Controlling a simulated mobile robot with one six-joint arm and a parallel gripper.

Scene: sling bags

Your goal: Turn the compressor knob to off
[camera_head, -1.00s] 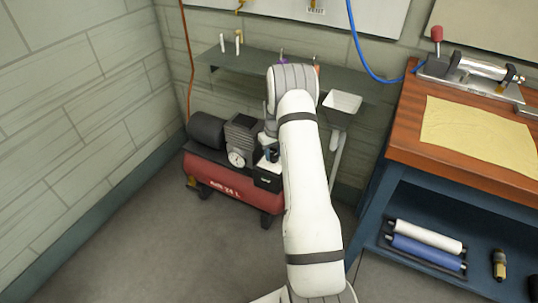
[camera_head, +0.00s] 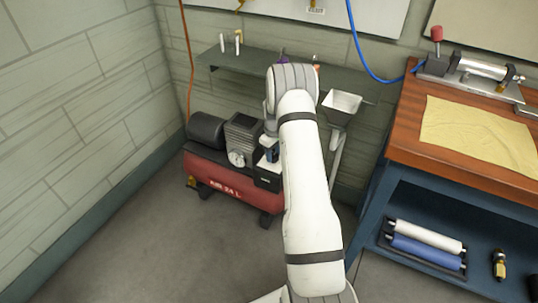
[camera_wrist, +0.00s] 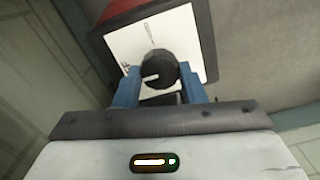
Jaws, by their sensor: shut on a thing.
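The red compressor (camera_head: 232,182) stands on the floor by the wall, with a black motor and a round gauge on top. In the wrist view its dark round knob (camera_wrist: 163,60) sits on a white plate (camera_wrist: 188,32) with a black border. A white pointer mark on the knob faces left, toward small lettering on the plate that is too blurred to read. My gripper (camera_wrist: 159,72) has its blue fingers on either side of the knob and is shut on it. In the head view my gripper (camera_head: 271,154) is partly hidden by my arm at the black control box (camera_head: 268,180).
A grey wall shelf (camera_head: 245,60) runs above the compressor. A white tray-like bin (camera_head: 342,104) is right of my arm. A workbench (camera_head: 395,148) with a yellow cloth stands further right. The floor at left front is clear.

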